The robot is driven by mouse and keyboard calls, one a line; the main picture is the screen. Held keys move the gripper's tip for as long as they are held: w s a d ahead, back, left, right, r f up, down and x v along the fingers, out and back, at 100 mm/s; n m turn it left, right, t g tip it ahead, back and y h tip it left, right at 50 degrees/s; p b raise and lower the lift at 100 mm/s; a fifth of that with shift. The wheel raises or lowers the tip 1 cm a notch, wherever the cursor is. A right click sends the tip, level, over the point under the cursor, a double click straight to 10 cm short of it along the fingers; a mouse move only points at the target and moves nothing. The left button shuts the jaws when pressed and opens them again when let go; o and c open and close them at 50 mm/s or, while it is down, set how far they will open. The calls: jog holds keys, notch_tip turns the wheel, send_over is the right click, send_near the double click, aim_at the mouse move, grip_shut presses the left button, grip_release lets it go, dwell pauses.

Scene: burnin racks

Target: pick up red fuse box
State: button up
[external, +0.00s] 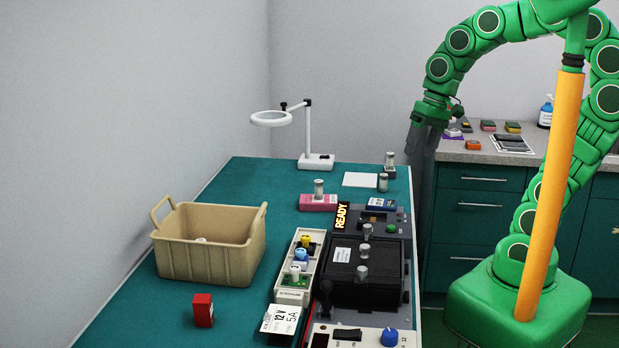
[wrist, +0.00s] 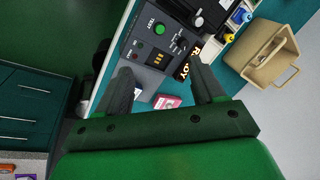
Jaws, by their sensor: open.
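The red fuse box (external: 203,310) stands upright on the teal bench top at the near left, in front of the tan bin. It has a pale mark near its top. I cannot make it out in the wrist view. My gripper (external: 424,130) hangs high at the bench's right edge, far behind and to the right of the red box. In the wrist view my gripper (wrist: 160,82) shows two dark fingers spread apart with nothing between them.
A tan bin (external: 206,262) with handles stands behind the red box. Black test equipment (external: 365,268), a white tray (external: 299,266) and a pink block (external: 318,202) fill the bench's right side. A ring lamp (external: 316,160) stands at the back. Bench around the red box is clear.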

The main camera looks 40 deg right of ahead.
jog(key=w+a+r+m+t+y, duration=0.1)
jog(key=w+a+r+m+y, duration=0.2)
jog(key=a, duration=1)
jog(key=w+a+r+m+t+y, duration=0.1)
jog(key=w+a+r+m+y, duration=0.2)
jog(key=a, duration=1)
jog(key=w+a+r+m+y, duration=0.1)
jog(key=a+r+m+y, duration=0.3)
jog(key=a, duration=0.9)
jog(key=m+t+h, duration=0.2)
jog(key=m+t, duration=0.3)
jog(key=m, duration=1)
send_over(210, 302)
notch_tip(210, 302, down, 12)
jog(key=r, duration=0.1)
jog(key=f, duration=2.3)
jog(key=shift+w+d+f, duration=0.1)
jog(key=shift+w+d, duration=0.05)
jog(key=shift+d, duration=0.05)
jog(key=shift+x, duration=2.5)
jog(key=shift+c, duration=0.3)
jog(key=c, duration=1)
